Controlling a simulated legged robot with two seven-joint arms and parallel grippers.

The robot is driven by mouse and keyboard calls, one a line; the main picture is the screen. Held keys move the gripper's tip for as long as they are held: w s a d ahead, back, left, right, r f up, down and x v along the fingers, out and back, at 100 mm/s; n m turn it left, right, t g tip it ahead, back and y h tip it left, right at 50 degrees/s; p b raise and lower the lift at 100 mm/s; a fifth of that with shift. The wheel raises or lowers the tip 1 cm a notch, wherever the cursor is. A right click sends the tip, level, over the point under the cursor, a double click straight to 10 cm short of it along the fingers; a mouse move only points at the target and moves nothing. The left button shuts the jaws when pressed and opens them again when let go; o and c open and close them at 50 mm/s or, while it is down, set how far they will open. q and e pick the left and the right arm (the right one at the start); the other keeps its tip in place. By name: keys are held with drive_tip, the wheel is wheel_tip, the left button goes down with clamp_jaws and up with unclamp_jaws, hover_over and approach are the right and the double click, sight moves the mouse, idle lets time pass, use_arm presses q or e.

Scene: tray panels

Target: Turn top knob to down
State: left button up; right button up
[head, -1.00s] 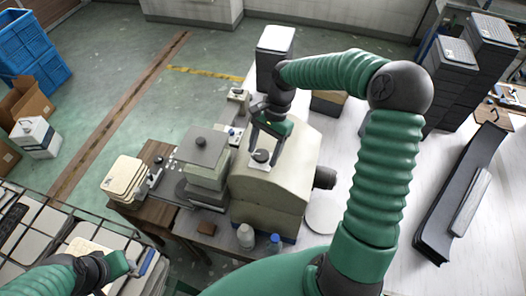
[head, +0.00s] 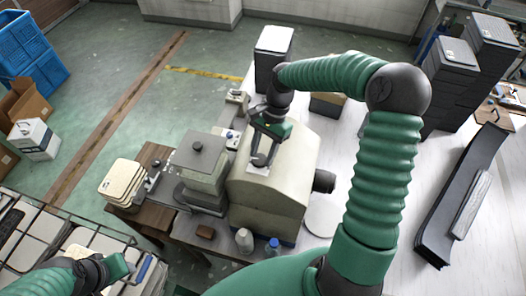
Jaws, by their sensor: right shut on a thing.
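A beige machine (head: 268,199) with a sloped top stands on the table in the middle. A dark round knob (head: 260,161) sits on a small white plate on its upper face. My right gripper (head: 262,154) reaches down from above, its jaws closed around the knob. The fingers partly cover the knob, so the way it points cannot be made out. My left gripper (head: 128,268) is at the lower left, away from the machine, beside a blue-edged item; its jaw opening is unclear.
A grey machine (head: 205,160) stands just left of the beige one. Bottles (head: 244,240) and a brown block (head: 206,232) stand in front. Stacked beige panels (head: 123,183) lie at left. Dark stacks (head: 452,68) stand at the back right.

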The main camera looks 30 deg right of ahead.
use_arm(q)
drive_tip(key=shift+d, duration=0.1)
use_arm(e)
drive_tip(key=shift+a+r, duration=0.1)
drive_tip(key=shift+a, duration=0.05)
idle(0.7)
drive_tip(key=o, duration=1.2)
drive_tip(key=shift+o, duration=0.7)
drive_tip(key=shift+a, duration=0.1)
use_arm(q)
drive_tip(key=shift+s+a, duration=0.1)
drive_tip(key=shift+a, duration=0.3)
use_arm(e)
drive_tip(key=shift+a, duration=0.1)
use_arm(q)
drive_tip(key=b+x, duration=0.2)
drive_tip(key=s+b+x, duration=0.1)
drive_tip(key=b+x, duration=0.1)
drive_tip(key=shift+w+d+f, duration=0.1)
drive_tip(key=shift+w, duration=0.05)
use_arm(e)
drive_tip(key=v, duration=1.6)
drive_tip(key=shift+r, duration=0.45)
drive_tip(key=shift+w, duration=0.1)
